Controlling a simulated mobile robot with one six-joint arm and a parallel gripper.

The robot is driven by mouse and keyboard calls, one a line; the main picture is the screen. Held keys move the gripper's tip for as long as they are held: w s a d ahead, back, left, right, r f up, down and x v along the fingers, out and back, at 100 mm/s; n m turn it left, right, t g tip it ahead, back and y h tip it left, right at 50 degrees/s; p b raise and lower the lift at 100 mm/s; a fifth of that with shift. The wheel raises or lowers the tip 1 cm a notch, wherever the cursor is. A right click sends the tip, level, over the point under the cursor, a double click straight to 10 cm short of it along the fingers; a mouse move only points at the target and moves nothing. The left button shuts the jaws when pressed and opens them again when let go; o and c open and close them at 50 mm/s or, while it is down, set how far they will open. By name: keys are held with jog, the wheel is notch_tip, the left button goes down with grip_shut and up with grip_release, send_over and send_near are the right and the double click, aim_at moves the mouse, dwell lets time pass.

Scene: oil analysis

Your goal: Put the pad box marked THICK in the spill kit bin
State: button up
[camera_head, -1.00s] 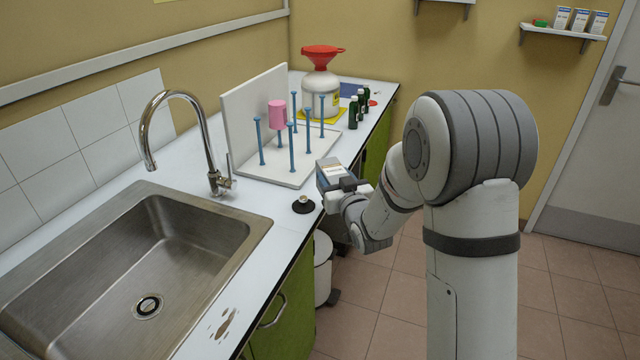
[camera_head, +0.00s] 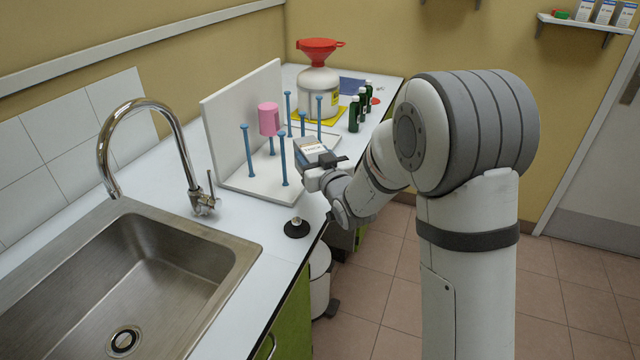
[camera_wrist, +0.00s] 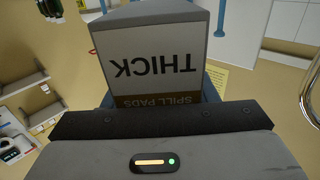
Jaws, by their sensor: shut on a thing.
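The pad box (camera_head: 309,151) is a small grey-blue box with a white label. In the wrist view the box (camera_wrist: 150,62) shows THICK and SPILL PADS upside down, close to the camera. My gripper (camera_head: 326,168) is shut on it and holds it in the air near the counter's front edge, in front of the peg rack in the head view. The fingers are mostly hidden. A white round bin (camera_head: 319,282) stands on the floor under the counter edge, partly hidden; no label on it is readable, so I cannot tell whether it is the spill kit bin.
A drying rack (camera_head: 258,183) with blue pegs and a pink cup (camera_head: 269,118) stands behind the box. A black-based knob (camera_head: 296,228) sits at the counter edge. The sink (camera_head: 170,265), green bottles (camera_head: 354,113) and red-funnelled jug (camera_head: 319,92) are nearby. Floor at right is clear.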

jog(key=f, duration=0.3)
jog(key=shift+w+d+f, duration=0.15)
jog(key=shift+d+f, duration=0.1)
notch_tip(320, 180, down, 4)
jog(key=shift+r, duration=0.1)
jog(key=shift+d+r, duration=0.1)
jog(key=shift+f+b, duration=0.3)
jog(key=shift+f, duration=0.05)
jog(key=shift+f+b, duration=0.35)
jog(key=shift+b, duration=0.25)
jog(key=o, duration=1)
jog(key=shift+o, duration=0.2)
jog(key=shift+r, duration=0.1)
